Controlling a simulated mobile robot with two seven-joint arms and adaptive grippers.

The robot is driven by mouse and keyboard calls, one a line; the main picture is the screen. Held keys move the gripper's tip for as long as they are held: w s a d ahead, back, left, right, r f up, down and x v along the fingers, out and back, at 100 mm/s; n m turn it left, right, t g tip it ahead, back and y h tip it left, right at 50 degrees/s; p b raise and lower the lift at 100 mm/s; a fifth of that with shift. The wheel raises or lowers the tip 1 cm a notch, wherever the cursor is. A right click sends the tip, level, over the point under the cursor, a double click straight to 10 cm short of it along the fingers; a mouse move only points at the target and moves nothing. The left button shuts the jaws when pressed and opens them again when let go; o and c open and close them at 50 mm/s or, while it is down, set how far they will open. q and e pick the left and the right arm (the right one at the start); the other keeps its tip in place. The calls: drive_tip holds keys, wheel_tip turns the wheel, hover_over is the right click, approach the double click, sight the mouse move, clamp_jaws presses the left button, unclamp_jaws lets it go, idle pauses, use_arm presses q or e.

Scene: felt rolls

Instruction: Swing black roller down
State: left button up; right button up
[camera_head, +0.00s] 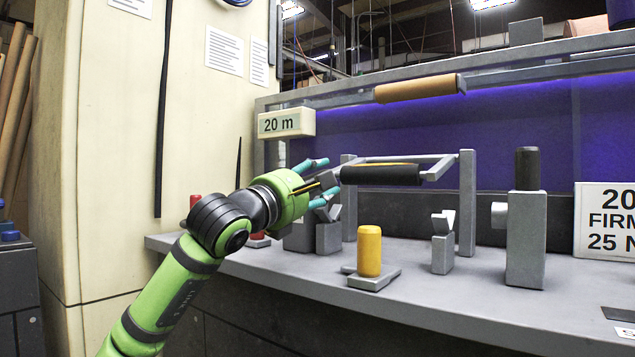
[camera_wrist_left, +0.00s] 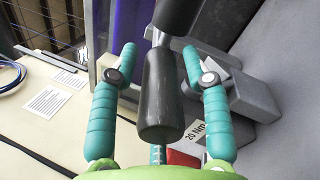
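The black roller (camera_head: 380,174) lies level in a raised grey swing frame (camera_head: 467,195) above the bench. My left gripper (camera_head: 327,180) is at the roller's left end, with its teal fingers spread. In the left wrist view, a dark cylinder (camera_wrist_left: 160,95) reaches between the fingers of my left gripper (camera_wrist_left: 160,50), with gaps visible on both sides. A narrow neck joins it to a second dark cylinder (camera_wrist_left: 177,14) beyond the fingertips. I cannot tell whether the near one is a handle or part of the roller. My right gripper is not in view.
A yellow knob (camera_head: 369,250) stands on a grey plate at the front of the bench (camera_head: 430,295). Grey cradle blocks (camera_head: 442,245) and a black-topped post (camera_head: 526,230) stand to the right. A tan roll (camera_head: 418,88) hangs above. A 20 m display (camera_head: 287,123) is behind my gripper.

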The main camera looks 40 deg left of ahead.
use_arm(q)
drive_tip(key=shift+a+f, duration=0.1)
drive_tip(key=shift+f, duration=0.05)
drive_tip(key=shift+s, duration=0.35)
drive_tip(key=v, duration=0.7)
drive_tip(key=shift+s, duration=0.1)
